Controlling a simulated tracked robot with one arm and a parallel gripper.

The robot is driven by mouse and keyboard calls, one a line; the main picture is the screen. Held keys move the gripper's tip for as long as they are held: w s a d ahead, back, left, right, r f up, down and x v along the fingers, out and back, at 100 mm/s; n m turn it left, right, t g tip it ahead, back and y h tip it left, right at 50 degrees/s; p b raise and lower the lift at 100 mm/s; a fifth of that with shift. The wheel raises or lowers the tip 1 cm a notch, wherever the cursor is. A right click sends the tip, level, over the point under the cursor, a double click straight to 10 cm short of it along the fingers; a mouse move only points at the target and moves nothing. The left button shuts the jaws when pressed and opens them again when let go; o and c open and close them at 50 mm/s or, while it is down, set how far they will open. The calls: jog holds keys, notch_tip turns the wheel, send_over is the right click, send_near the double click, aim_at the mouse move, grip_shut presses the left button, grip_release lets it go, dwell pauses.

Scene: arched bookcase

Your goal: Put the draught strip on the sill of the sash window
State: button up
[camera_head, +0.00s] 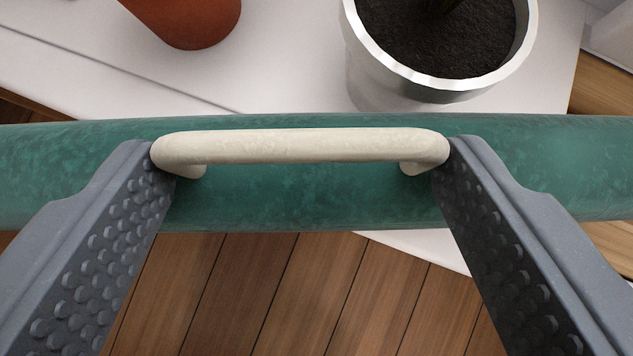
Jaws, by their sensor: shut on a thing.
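The draught strip (330,205) is a long green roll that crosses the whole picture from left to right. A cream handle (300,146) stands out from its middle. My gripper (300,155) is shut on the handle, with one dark grey finger against each end of it. Both ends of the strip run out of the picture. Behind the strip is a white surface (290,70), which may be the sill; the strip hides part of it. Whether the strip touches this surface or hangs above it, I cannot tell. No window sash shows.
A terracotta pot (195,22) stands on the white surface at the upper left. A pale metallic pot (375,75) with dark soil stands at the upper right. Both are close beyond the strip. Brown wooden planks (290,290) show below.

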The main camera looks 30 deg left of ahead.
aim_at(308, 217)
notch_tip(308, 217, down, 4)
jog(key=shift+b, duration=1.05)
jog(key=shift+w, duration=0.2)
jog(key=o, duration=1.2)
jog(key=p+v, duration=0.3)
jog(key=v, duration=0.9)
jog(key=shift+p, duration=0.35)
